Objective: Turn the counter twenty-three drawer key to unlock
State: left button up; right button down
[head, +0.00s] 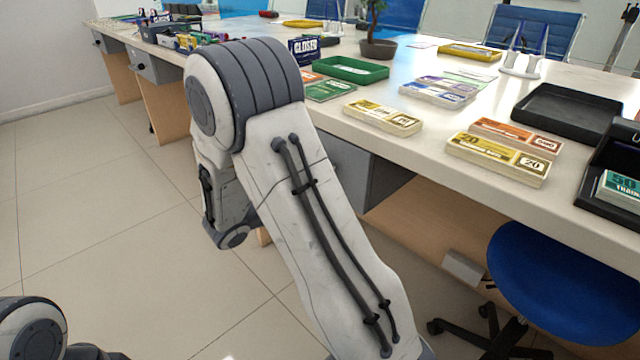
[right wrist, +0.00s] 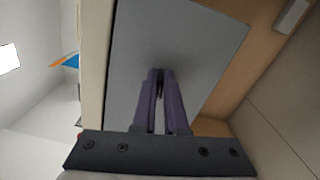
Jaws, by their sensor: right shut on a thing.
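The grey drawer front (right wrist: 180,50) fills the middle of the right wrist view, and the side of the grey drawer unit (head: 370,177) shows under the counter in the head view, partly behind my right arm. My right gripper (right wrist: 160,78) has its fingers together at the drawer front, shut on the drawer key. The key is almost wholly hidden between the fingertips, so its turn angle cannot be told. In the head view my right arm hides its own gripper. My left gripper is out of view.
The white counter (head: 400,150) carries banknote bundles (head: 383,117), a green tray (head: 345,69) and a black tray (head: 566,111). A blue chair (head: 560,285) stands at the lower right. Another grey drawer (head: 155,66) is farther left. The floor at left is clear.

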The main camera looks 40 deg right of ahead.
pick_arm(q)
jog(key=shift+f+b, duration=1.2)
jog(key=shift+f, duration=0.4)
pick_arm(e)
jog(key=shift+f+m, duration=0.2)
jog(key=shift+m, duration=1.1)
jog(key=c, duration=1)
grip_release()
jog(key=shift+o, duration=0.2)
jog(key=shift+a+r, duration=0.1)
pick_arm(q)
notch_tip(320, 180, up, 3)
jog(key=p, duration=0.3)
pick_arm(e)
jog(key=a, duration=1)
jog(key=shift+s+a, duration=0.15)
jog(key=shift+s, duration=0.3)
